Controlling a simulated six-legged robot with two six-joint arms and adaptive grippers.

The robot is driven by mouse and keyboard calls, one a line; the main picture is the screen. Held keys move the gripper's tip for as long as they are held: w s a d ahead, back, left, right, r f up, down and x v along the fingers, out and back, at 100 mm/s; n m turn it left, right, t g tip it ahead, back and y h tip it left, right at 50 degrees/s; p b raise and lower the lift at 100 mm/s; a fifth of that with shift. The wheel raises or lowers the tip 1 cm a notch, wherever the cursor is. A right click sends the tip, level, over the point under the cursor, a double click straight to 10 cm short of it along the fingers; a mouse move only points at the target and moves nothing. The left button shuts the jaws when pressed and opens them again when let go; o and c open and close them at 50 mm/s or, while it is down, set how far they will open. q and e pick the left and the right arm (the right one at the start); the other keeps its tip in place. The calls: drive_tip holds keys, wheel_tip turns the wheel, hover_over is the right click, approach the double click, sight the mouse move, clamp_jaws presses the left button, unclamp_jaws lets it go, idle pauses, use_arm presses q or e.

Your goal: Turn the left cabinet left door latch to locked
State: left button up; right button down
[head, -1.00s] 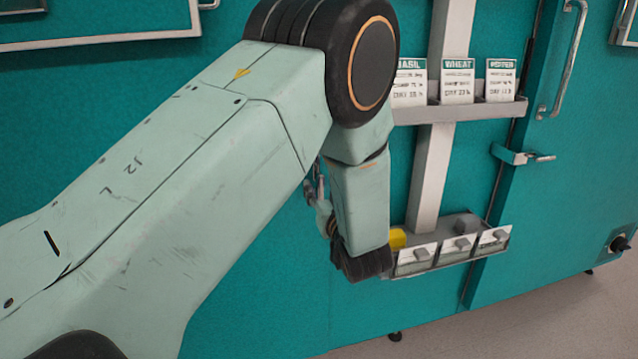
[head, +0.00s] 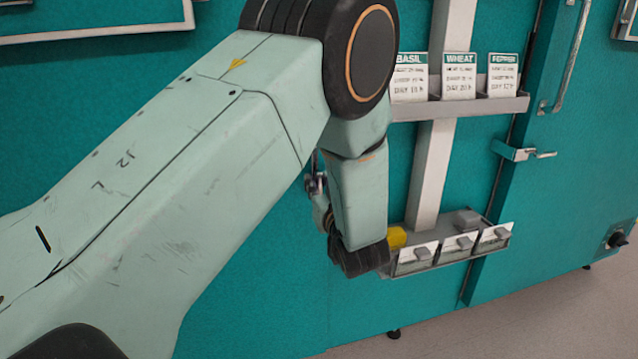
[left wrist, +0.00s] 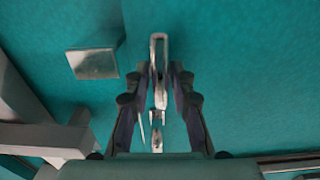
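In the left wrist view a slim metal latch (left wrist: 159,52) stands against the teal door (left wrist: 240,75), roughly upright in the picture. My left gripper (left wrist: 159,72) is open, with one dark finger on each side of the latch. Gaps show between the fingers and the metal, so I see no grip on it. In the head view my left gripper (head: 317,185) is mostly hidden behind my own wrist, close to the teal cabinet front (head: 285,270). The latch cannot be made out clearly there. My right gripper is in neither view.
A grey post carries a card shelf (head: 470,108) and a lower tray (head: 440,262) with grey blocks and a yellow item (head: 397,238), close right of my wrist. Another latch (head: 520,153) and a door handle (head: 572,55) are farther right. A square metal plate (left wrist: 92,63) is near the gripper.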

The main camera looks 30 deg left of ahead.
use_arm(q)
clamp_jaws()
drive_tip(key=shift+a+r, duration=0.1)
idle(0.4)
